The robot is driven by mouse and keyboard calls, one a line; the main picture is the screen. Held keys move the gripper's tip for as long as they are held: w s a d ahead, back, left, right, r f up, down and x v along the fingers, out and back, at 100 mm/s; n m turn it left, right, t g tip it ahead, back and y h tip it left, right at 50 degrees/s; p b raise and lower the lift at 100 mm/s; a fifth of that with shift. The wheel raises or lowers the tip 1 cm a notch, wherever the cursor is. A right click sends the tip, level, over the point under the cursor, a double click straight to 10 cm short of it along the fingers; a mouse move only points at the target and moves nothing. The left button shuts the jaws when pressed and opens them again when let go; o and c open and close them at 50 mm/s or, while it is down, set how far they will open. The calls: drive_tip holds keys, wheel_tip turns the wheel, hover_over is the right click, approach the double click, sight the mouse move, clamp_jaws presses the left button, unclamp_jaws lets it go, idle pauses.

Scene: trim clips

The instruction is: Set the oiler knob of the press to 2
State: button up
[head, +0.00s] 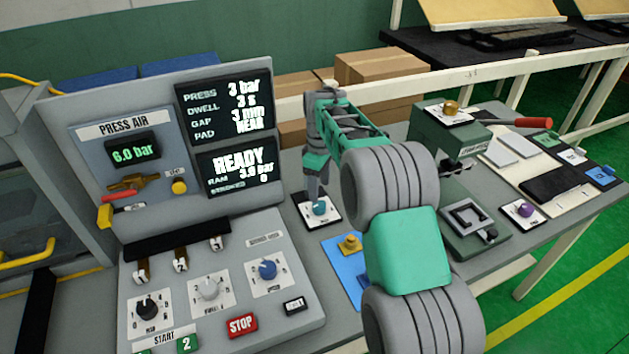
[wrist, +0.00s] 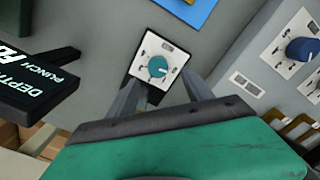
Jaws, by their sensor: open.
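A teal knob (head: 320,208) sits on a small white dial plate (head: 306,211) on the grey bench, right of the control panel. It also shows in the wrist view (wrist: 157,66), with a pale pointer mark; its label and numbers are too small to read, so I cannot tell if it is the oiler knob. My gripper (head: 317,192) points down just above this knob. In the wrist view my gripper (wrist: 160,92) is open and empty, its fingers spread on either side below the plate. I cannot tell whether they touch anything.
The press control panel (head: 228,232) with black, white and blue knobs stands left. Its screen (head: 237,165) reads READY. A blue plate (head: 338,262) with a yellow part lies in front. A green press unit (head: 445,135) and a purple knob (head: 525,209) stand right.

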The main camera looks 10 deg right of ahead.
sight(319, 204)
drive_tip(key=f, duration=0.2)
drive_tip(key=f+p, duration=0.1)
drive_tip(key=f, duration=0.5)
drive_tip(key=shift+w+p, duration=0.3)
drive_tip(key=shift+p, duration=0.1)
clamp_jaws()
